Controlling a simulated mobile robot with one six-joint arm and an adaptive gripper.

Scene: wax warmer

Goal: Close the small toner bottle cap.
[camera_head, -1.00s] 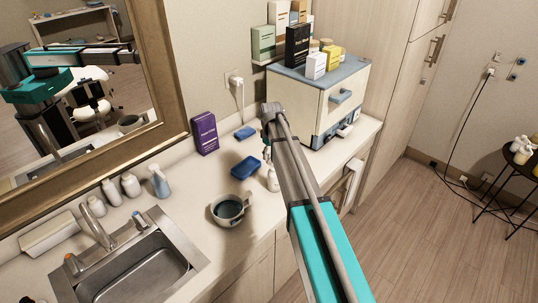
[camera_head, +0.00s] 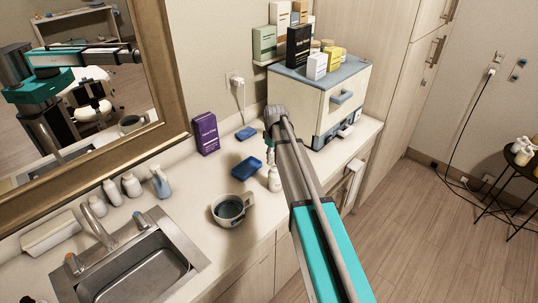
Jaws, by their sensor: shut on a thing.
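A small white toner bottle (camera_head: 275,181) stands upright on the counter, just left of my arm and right of the blue tray. My gripper (camera_head: 270,156) points down directly above the bottle, at its top. Only a narrow part of the gripper shows beside my arm. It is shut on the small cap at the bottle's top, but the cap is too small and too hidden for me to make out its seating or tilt.
A grey mug (camera_head: 218,210) with dark contents stands left of the bottle. A blue tray (camera_head: 247,168), purple box (camera_head: 206,134) and white cabinet (camera_head: 335,100) with boxes on top are nearby. The sink (camera_head: 130,270) is at lower left.

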